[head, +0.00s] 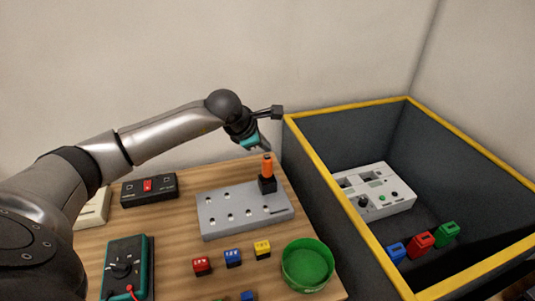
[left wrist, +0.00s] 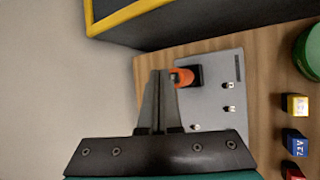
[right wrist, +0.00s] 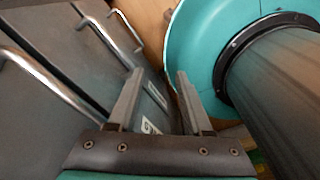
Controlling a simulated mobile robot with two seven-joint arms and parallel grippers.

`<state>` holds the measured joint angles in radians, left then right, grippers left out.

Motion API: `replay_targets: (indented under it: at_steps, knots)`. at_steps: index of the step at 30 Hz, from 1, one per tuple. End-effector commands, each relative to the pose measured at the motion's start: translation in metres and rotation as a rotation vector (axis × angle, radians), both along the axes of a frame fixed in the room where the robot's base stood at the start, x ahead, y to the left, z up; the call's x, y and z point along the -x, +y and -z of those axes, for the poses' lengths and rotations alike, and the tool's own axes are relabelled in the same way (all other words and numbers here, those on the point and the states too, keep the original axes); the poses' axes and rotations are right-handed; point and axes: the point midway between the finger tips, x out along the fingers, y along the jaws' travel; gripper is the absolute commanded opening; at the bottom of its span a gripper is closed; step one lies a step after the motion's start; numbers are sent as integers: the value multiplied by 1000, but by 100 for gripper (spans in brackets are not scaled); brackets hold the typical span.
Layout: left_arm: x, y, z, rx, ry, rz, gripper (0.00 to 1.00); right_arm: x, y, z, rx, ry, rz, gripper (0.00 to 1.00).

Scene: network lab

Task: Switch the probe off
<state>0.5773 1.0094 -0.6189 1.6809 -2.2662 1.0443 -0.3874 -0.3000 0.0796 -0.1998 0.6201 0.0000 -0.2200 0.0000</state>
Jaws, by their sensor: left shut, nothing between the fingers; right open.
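An orange upright piece in a black base, which looks like the probe (head: 267,168), stands at the back right of a grey panel (head: 232,217). My left gripper (head: 267,149) is just above its top, with its fingers shut and empty. In the left wrist view the shut fingertips (left wrist: 159,74) appear right beside the orange probe (left wrist: 184,76); I cannot tell whether they touch it. No switch on the probe can be made out. My right gripper (right wrist: 160,78) is open and empty, in front of grey drawers with metal handles.
A black box with a red rocker (head: 148,187) and a teal multimeter (head: 127,268) lie left of the panel. Red, blue and yellow blocks (head: 233,258) and a green bowl (head: 307,266) are in front. A yellow-rimmed bin (head: 320,159) on the right holds a white device (head: 375,190).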

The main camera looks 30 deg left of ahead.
Motion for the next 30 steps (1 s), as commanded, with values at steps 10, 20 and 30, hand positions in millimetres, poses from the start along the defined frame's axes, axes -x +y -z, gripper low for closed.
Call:
replay_targets:
  at_steps: [10, 20, 30]
  knots:
    - [0, 0, -3, 0, 0, 0, 0, 0, 0, -2, 0, 0, 0, 50]
    - [0, 0, -35, 1, -2, 0, 0, 0, 0, -21, 0, 0, 0, 50]
    - [0, 0, -62, 1, -1, 0, 0, 0, 0, -37, 0, 0, 0, 50]
